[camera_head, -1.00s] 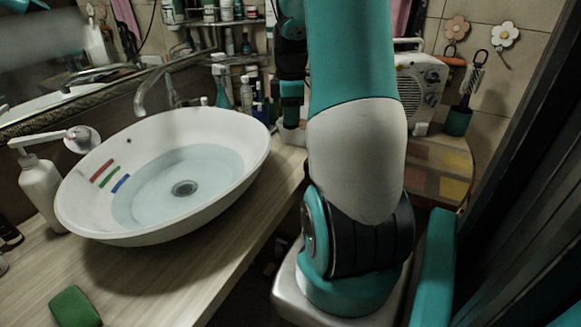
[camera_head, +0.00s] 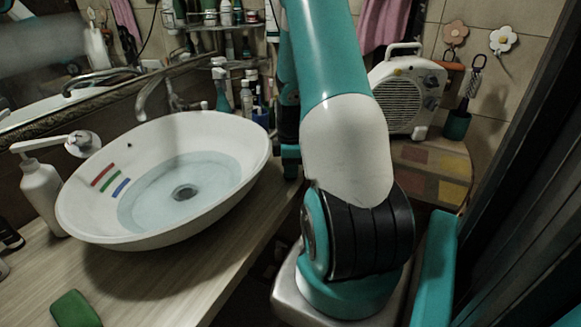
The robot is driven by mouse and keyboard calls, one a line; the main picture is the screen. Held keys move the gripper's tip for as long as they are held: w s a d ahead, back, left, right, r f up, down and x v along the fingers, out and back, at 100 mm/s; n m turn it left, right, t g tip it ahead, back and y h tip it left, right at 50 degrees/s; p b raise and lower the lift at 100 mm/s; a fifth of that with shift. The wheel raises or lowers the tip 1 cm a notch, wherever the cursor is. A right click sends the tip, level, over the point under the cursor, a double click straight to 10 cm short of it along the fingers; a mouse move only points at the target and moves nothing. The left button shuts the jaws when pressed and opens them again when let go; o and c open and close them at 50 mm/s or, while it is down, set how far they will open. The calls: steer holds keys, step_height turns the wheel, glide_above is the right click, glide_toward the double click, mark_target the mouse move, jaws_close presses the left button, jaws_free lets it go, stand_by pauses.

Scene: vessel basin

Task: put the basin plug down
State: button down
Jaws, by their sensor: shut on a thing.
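The white oval basin (camera_head: 85,205) stands on the wooden counter (camera_head: 150,285) at the left, with shallow water (camera_head: 215,180) in it. A dark round drain (camera_head: 185,192) shows at its bottom. I cannot make out the basin plug in this view. My arm rises in the middle of the picture, and its far part hangs down just right of the basin, over the back of the counter. My gripper's fingers and whatever they hold are not visible.
A faucet (camera_head: 155,90) reaches over the basin's back. A white soap bottle (camera_head: 42,195) stands left of it, and a green sponge (camera_head: 75,309) lies in front. A white heater (camera_head: 408,95) stands at the back right. The counter before the basin is mostly clear.

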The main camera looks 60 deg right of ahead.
steer(key=shift+f, duration=0.1)
steer(key=c, duration=1)
jaws_free()
